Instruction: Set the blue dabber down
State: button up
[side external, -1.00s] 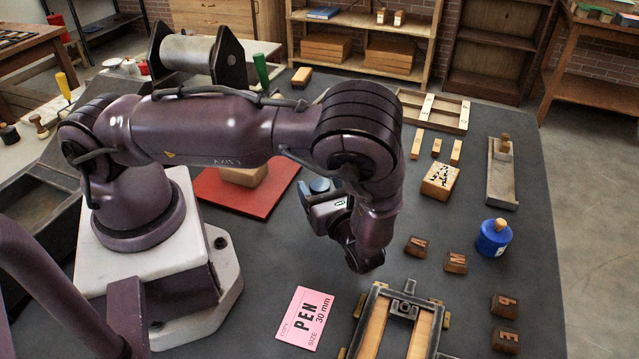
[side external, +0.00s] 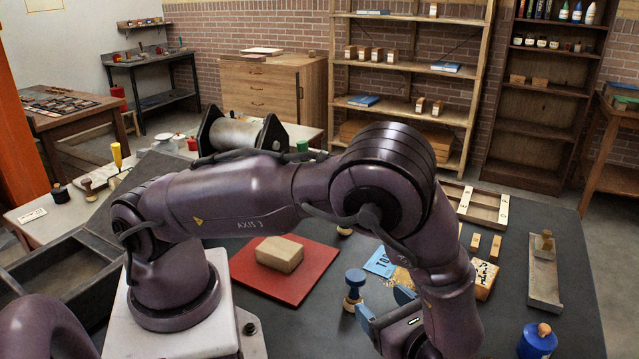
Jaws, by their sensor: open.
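The blue dabber (side external: 355,277), with a round blue top and a pale wooden lower part, stands upright just past my gripper's fingers in the side external view. It appears to rest on the dark table top (side external: 310,325), though its foot is partly hidden. My gripper (side external: 386,307) is open, with one finger to the right of the dabber and the other in front of it. I cannot tell whether either finger touches it. My wrist hides the table behind the gripper.
A red mat (side external: 262,285) with a tan block (side external: 279,254) lies to the left. A blue card (side external: 380,262) lies behind the dabber. A lettered block (side external: 485,279), a grey tray (side external: 544,280) and a blue pot with a wooden knob (side external: 536,341) stand to the right.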

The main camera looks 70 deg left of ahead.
jog(key=s+a+r+n+t+h, duration=0.1)
jog(key=s+r+n+t+h, duration=0.1)
jog(key=r+n+h, duration=0.3)
jog(key=s+a+r+n+t+h, duration=0.2)
jog(key=s+r+n+h, duration=0.3)
jog(key=r, duration=0.7)
jog(key=s+a+r+n+t+h, duration=0.2)
jog(key=r+n+h, duration=0.3)
jog(key=r, duration=0.3)
jog(key=shift+s+a+r+t, duration=0.2)
jog(key=shift+s+a+t, duration=0.05)
jog(key=shift+s+t, duration=0.65)
